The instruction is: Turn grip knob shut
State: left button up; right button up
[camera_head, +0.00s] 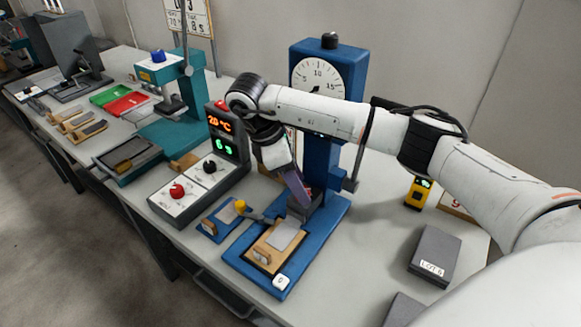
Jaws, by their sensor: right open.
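My right arm reaches in from the right across the blue dial stand (322,150). My right gripper (300,194) points down in front of the stand's column and is open. Its fingertips are at a dark block (306,207) on the stand's base; whether they touch it I cannot tell. No knob clearly marked as the grip knob shows there, and the gripper hides part of that area. A yellow knob (240,206) sits on a small blue fixture left of the stand. My left gripper is not in view.
A control box with a red knob (177,191) and a black knob (210,166) stands left, by a lit display (222,132). A wooden holder (274,246) lies on the blue base. A grey LOT 8 box (434,256) sits right. A teal press (172,82) stands farther back.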

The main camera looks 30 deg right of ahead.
jog(key=v, duration=0.9)
jog(key=shift+r, duration=0.15)
